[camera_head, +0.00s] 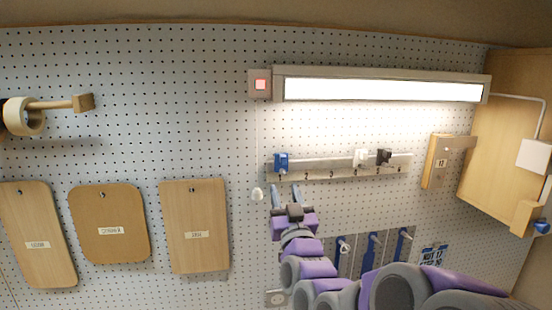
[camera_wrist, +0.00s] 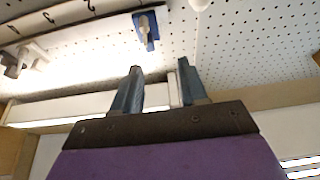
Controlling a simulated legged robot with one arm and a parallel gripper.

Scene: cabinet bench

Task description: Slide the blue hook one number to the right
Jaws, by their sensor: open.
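The blue hook (camera_head: 281,163) sits at the left end of a metal rail (camera_head: 325,166) with a numbered strip along its lower edge. In the wrist view the blue hook (camera_wrist: 147,30) is at the top, beyond the fingertips. My gripper (camera_head: 285,188) is just below the hook in the head view, fingers pointing up at it. In the wrist view my gripper (camera_wrist: 158,75) has its two blue-grey fingers apart with nothing between them, and a visible gap to the hook.
A white hook (camera_head: 360,157) and a black hook (camera_head: 384,156) sit further right on the rail. A lit lamp (camera_head: 380,90) runs above it. A white pull knob (camera_head: 257,194) hangs left of my gripper. Blue-handled tools (camera_head: 372,248) hang below. The rail between blue and white hooks is clear.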

